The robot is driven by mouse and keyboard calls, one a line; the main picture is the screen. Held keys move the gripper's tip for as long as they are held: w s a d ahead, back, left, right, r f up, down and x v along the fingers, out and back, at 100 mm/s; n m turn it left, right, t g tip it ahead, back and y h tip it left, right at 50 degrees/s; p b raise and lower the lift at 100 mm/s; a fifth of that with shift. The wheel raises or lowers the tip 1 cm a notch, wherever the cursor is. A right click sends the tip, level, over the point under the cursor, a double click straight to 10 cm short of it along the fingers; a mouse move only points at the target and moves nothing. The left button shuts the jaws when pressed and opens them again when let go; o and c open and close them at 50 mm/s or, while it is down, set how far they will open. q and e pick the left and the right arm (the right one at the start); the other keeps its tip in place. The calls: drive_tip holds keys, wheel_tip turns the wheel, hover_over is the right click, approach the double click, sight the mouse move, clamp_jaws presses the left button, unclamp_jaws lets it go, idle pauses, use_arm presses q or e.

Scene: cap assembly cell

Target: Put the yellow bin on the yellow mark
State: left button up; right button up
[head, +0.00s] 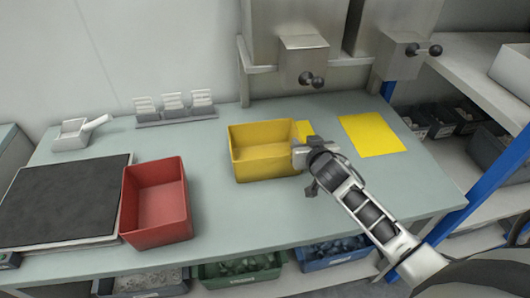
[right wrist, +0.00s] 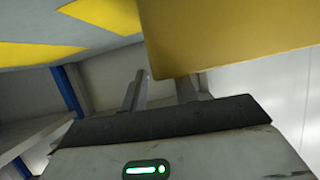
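The yellow bin (head: 263,160) stands upright and empty in the middle of the table. A flat yellow mark (head: 372,135) lies bare to its right. A smaller yellow patch (head: 303,127) shows behind the bin's right side, partly hidden. My right gripper (head: 299,156) is at the bin's right wall. In the right wrist view, its fingers (right wrist: 158,88) are apart with a gap between them. The bin (right wrist: 235,35) fills the upper right there and hides the tip of one finger. My left gripper is out of view.
A red bin (head: 157,202) and a dark mat (head: 62,200) are on the left. A scoop (head: 75,134) and a small rack (head: 174,110) stand at the back. Metal dispensers (head: 304,58) overhang the back edge. A blue post (head: 484,186) and shelves are right.

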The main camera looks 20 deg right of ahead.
sight(301, 139)
drive_tip(key=shift+x, duration=1.7)
drive_tip(key=shift+r, duration=0.1)
clamp_jaws()
